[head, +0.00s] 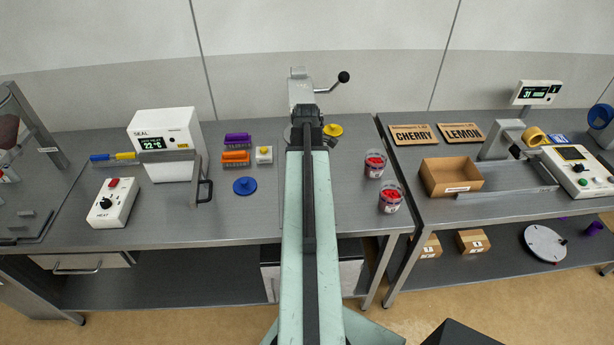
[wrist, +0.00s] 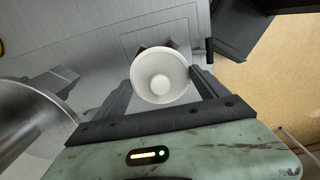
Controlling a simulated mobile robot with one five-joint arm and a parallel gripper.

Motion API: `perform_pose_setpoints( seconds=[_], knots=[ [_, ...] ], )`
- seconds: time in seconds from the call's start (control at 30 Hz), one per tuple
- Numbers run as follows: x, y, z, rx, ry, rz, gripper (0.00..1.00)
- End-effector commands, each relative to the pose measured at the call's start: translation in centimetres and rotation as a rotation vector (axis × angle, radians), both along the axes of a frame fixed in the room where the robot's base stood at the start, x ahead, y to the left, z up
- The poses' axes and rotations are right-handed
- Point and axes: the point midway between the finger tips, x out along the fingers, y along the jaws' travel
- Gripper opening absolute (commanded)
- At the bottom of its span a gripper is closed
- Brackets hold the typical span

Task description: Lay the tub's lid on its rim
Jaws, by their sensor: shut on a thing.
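A round white lid (wrist: 178,92) with a raised centre knob is between the two dark fingers of my gripper (wrist: 160,79) in the wrist view. My gripper is shut on the lid. Small dark reddish-brown parts show behind the lid's far edge; I cannot tell what they are. In the head view my arm hides the lid and the spot under it. Two clear tubs with red contents, one farther back (head: 375,164) and one nearer (head: 391,198), stand open to the right of my arm. I cannot see the lid touching any rim.
A lever press (head: 300,88) stands behind my arm's end. A blue knobbed disc (head: 245,186) and a yellow one (head: 333,130) lie on the bench. The sealer (head: 165,145) and heat box (head: 112,203) stand left. A cardboard box (head: 450,177) is on the right bench.

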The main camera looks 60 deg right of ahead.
Motion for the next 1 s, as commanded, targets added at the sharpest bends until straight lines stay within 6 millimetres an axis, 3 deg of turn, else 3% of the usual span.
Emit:
perform_pose_setpoints(
  seconds=[0.27,0.3,0.33,0.73,1.0],
  knots=[
    [0.0,0.0,0.0,0.000,0.000,-0.001,0.46],
    [0.0,0.0,0.0,0.000,0.000,-0.001,0.91],
    [0.0,0.0,0.0,0.000,0.000,-0.001,1.00],
    [-0.1,-0.1,0.1,0.000,0.000,-0.001,1.00],
    [-0.1,-0.1,2.0,0.000,0.000,-0.002,1.00]
  ],
)
